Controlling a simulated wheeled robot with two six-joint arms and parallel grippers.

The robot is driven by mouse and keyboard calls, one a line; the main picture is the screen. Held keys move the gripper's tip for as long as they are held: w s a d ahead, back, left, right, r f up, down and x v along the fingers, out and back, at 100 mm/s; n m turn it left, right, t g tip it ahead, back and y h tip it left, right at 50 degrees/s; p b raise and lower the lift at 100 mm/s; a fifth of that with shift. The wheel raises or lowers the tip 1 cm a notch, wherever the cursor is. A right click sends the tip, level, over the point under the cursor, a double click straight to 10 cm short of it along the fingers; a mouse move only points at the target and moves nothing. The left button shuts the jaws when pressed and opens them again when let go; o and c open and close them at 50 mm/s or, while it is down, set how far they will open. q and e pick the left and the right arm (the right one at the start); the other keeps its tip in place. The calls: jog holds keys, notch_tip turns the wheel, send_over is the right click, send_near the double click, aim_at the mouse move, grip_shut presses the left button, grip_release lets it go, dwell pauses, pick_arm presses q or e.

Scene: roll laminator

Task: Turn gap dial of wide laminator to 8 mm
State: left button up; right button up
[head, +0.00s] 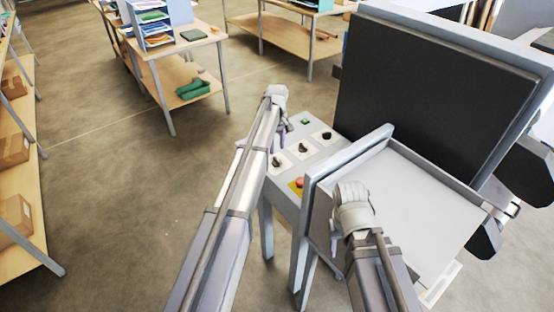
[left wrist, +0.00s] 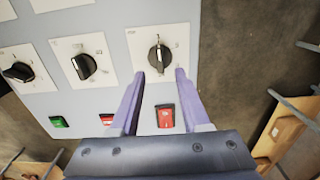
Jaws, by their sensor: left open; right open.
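The laminator's grey control panel (head: 318,150) carries three black dials on white plates. In the head view they are a near dial (head: 278,160), a middle dial (head: 303,147) and a far dial (head: 327,136). In the left wrist view my open left gripper (left wrist: 160,75) has its fingertips either side of the lower end of the rightmost dial (left wrist: 159,57); contact cannot be told. That dial's pointer stands about upright in the picture. Its scale marks are too small to read. My left gripper (head: 284,127) is partly hidden in the head view. My right gripper (head: 337,243) is open, beside the laminator's tray.
A green button (left wrist: 59,122) and red switches (left wrist: 165,116) sit below the dials. A red knob on yellow (head: 298,184) is at the panel's near edge. The tray (head: 415,200) and large dark panel (head: 420,95) stand to the right. Open floor lies left.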

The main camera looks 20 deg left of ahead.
aim_at(277, 159)
pick_arm(q)
notch_tip(277, 159, down, 6)
jog(key=b, duration=0.5)
jog(key=shift+r, duration=0.1)
grip_shut()
